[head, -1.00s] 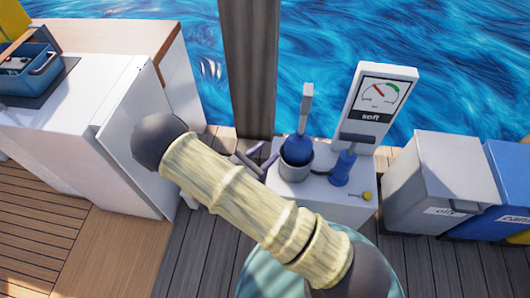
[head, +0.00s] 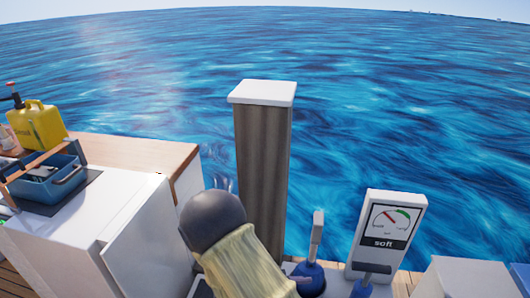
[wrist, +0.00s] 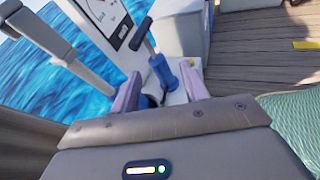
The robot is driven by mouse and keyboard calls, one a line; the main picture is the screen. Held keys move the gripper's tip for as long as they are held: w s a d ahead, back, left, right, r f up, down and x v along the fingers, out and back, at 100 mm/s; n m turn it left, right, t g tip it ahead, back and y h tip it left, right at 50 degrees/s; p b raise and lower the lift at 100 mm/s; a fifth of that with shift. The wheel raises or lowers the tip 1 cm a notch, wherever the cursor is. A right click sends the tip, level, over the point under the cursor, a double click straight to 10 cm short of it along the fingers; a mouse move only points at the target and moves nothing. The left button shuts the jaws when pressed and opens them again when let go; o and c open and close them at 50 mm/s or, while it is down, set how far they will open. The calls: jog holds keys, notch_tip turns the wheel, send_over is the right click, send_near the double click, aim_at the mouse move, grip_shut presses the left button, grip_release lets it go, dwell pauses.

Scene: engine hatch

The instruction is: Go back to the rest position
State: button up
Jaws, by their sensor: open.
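My gripper (wrist: 160,88) is open in the wrist view, its two purple fingers spread apart. Past the fingers stands a blue pump part with a dark grey handle (wrist: 142,34); I cannot tell its distance from the fingers. In the head view my arm rises from the bottom centre with its dark joint in front of the white cabinet's right side; my gripper is not clearly visible there.
A gauge panel (head: 386,232) reading "soft" stands at the lower right, with a grey-handled blue tool (head: 312,268) left of it. A wooden post (head: 262,180) stands behind my arm.

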jog(key=s+d+r+m+g+y, duration=0.4)
jog(key=s+m+g+y, duration=0.25)
jog(key=m, duration=0.25)
notch_tip(320, 180, up, 27)
jog(key=m+t+y+p, duration=0.5)
jog(key=m+p, duration=0.5)
jog(key=p, duration=0.9)
jog(key=shift+w+d+t+y, duration=0.35)
jog(key=shift+w+y, duration=0.1)
jog(key=shift+y, duration=0.7)
jog(key=shift+r, duration=0.1)
